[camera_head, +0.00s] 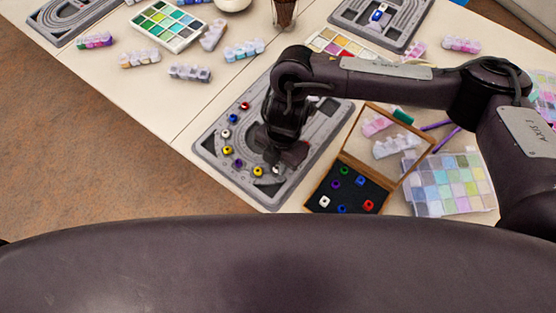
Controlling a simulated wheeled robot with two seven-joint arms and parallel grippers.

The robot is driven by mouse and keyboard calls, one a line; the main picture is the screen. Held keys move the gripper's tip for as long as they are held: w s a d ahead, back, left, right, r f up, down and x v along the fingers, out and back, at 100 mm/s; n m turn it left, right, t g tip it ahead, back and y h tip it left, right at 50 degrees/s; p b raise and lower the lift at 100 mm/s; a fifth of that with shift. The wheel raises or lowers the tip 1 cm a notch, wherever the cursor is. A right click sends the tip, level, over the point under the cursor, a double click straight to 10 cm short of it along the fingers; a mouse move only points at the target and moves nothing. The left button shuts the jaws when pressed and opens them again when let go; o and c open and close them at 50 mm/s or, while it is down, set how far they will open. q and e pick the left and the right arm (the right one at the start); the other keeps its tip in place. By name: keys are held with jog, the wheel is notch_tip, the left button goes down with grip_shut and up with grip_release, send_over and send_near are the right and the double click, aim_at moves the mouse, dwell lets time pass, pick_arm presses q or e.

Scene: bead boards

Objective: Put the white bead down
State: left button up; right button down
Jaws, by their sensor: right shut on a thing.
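The grey bead board (210,142) lies on the table, with a row of beads along its left and lower channel. My right gripper (273,163) is low over the lower part of the board, shut on a small white bead (275,171) that is mostly hidden by the fingers. I cannot tell whether this bead touches the board. A yellow bead (258,171) sits just left of it, then a purple bead (238,163), another yellow bead (228,149), a white bead (226,133), a blue bead (233,118) and a red bead (245,105). My left gripper is out of view.
An open wooden box (313,189) right of the board holds several beads, including a white one (324,201). A pastel bead case (455,185) stands further right. Other boards and bead containers fill the back. The table's left edge borders the brown floor.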

jog(key=shift+f, duration=0.1)
jog(key=shift+s+d+f+b, duration=0.1)
jog(key=shift+s+f+b, duration=0.15)
jog(key=shift+f+b, duration=0.3)
jog(key=c, duration=1.4)
grip_release()
jog(key=shift+f, duration=0.15)
jog(key=shift+o, duration=0.4)
jog(key=shift+f, duration=0.1)
notch_tip(320, 180, up, 14)
jog(key=w+p, duration=0.1)
jog(key=w, duration=0.1)
jog(key=shift+d+f, duration=0.2)
jog(key=shift+d, duration=0.25)
jog(key=shift+s, duration=0.1)
